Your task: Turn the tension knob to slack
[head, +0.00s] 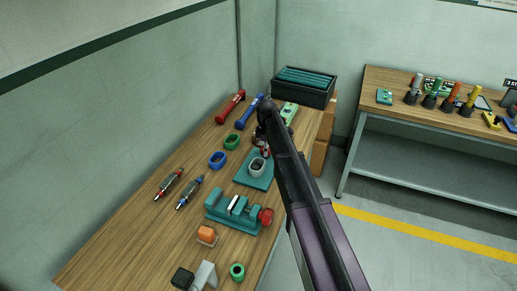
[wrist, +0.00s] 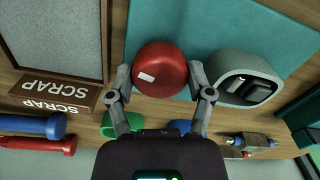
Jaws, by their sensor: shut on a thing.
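The tension knob (wrist: 160,66) is a round red knob with a white mark on its left side in the wrist view. It stands on a teal base plate (wrist: 220,32), which shows on the bench in the head view (head: 248,182). My gripper (wrist: 160,78) has one finger on each side of the knob and is shut on it. In the head view my arm covers most of the knob. A grey rounded cup (wrist: 252,84) with a dark hollow stands on the plate beside the knob. No slack marking is legible.
The wooden bench (head: 130,220) holds a teal vise (head: 232,212), green and blue rings, pens and an orange block (head: 207,233). A dark SCRAP bin (wrist: 60,35) stands beyond the plate. Red and blue handled tools (wrist: 32,125) lie nearby. A second bench (head: 430,110) is at right.

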